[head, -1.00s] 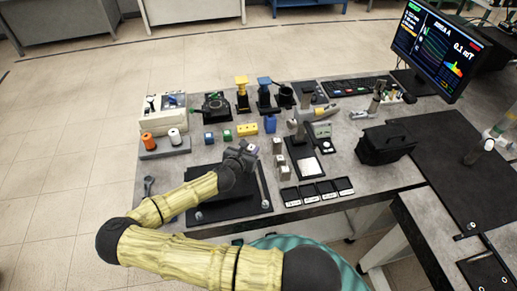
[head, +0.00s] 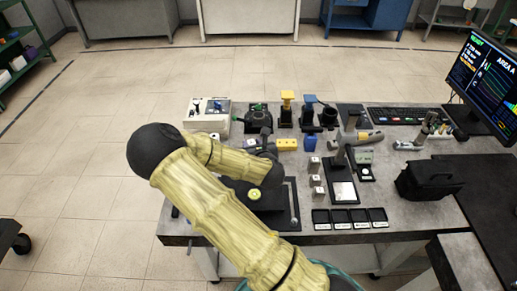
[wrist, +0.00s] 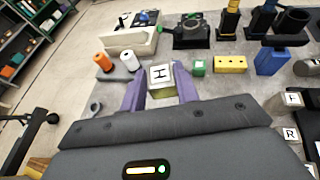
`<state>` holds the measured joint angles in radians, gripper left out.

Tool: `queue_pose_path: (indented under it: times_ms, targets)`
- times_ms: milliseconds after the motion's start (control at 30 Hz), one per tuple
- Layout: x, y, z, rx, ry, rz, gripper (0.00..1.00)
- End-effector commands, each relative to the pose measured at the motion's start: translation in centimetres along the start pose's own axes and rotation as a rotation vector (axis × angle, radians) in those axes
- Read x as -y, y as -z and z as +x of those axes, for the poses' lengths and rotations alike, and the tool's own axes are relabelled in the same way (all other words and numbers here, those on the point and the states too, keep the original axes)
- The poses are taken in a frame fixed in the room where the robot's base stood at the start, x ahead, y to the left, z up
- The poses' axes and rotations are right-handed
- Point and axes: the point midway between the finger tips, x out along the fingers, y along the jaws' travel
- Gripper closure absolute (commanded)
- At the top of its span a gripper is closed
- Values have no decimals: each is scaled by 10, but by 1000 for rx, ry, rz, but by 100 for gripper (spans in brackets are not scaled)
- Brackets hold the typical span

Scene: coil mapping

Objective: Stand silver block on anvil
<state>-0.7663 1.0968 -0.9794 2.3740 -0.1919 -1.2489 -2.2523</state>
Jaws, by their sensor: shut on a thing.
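My gripper (wrist: 160,85) is shut on a silver block (wrist: 160,73) whose near face is marked H; purple fingers press its two sides. In the head view my gripper (head: 268,150) is over the table left of the silver block row, and the held block cannot be made out. Several silver-grey blocks (head: 315,180) stand in a row; lettered ones (wrist: 290,99) show at the right of the wrist view. A dark stand with a bright square plate (head: 343,192), possibly the anvil, is right of the row, apart from my gripper.
Orange and white spools (wrist: 103,62) are at left. Black trays (head: 348,218) line the front edge; a black case (head: 430,180) stands right.

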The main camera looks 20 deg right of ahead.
Motion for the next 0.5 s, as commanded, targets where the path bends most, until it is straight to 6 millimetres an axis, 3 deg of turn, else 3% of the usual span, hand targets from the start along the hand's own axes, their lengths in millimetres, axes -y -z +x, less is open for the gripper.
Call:
queue_pose_path:
  times_ms: [33,500]
  targets:
    - [0,14,6,1,0,0,94]
    - [0,81,34,2,2,1,94]
